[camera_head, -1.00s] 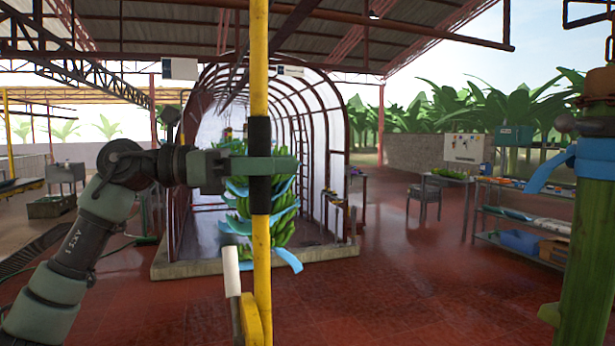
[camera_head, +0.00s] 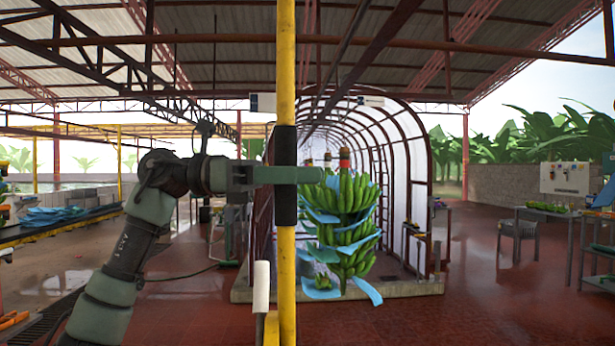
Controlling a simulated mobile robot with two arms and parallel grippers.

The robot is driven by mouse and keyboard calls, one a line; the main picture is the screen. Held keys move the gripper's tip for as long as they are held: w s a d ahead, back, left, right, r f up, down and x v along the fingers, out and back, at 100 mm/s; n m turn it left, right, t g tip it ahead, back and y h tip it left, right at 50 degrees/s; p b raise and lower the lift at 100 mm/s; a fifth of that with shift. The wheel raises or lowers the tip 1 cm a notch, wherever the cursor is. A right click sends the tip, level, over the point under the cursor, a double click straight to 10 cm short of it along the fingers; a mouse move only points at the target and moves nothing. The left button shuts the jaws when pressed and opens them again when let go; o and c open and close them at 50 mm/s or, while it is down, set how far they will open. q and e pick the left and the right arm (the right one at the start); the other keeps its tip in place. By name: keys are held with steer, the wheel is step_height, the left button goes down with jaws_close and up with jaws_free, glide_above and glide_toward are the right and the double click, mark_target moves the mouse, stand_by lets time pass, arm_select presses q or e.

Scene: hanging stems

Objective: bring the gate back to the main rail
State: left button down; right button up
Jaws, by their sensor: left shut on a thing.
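A yellow pole (camera_head: 287,75) stands upright in the middle of the head view and runs out of the top and bottom of the picture. My left gripper (camera_head: 300,175) is shut on the pole at its black sleeve (camera_head: 285,150), with a finger showing on each side. Whatever the pole joins above is out of view, and I cannot tell the gate or its place on the main rail. My right gripper is not in view.
A green banana bunch (camera_head: 350,205) with blue sheets hangs just right of the pole. Behind it an arched tunnel frame (camera_head: 428,150) stands on a concrete kerb (camera_head: 405,289). Tables stand at left and right. Red floor (camera_head: 470,310) is clear at the front right.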

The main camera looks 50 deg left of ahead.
arm_select(q)
steer(key=c, duration=1)
jaws_free()
steer(key=shift+s+a, duration=0.15)
steer(key=shift+s, duration=0.05)
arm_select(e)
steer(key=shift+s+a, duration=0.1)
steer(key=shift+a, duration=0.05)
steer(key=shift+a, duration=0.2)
arm_select(q)
steer(key=shift+s+a, duration=0.15)
steer(key=shift+a, duration=0.15)
steer(key=b+v, duration=0.1)
steer(key=v, duration=0.6)
steer(key=shift+s, duration=0.15)
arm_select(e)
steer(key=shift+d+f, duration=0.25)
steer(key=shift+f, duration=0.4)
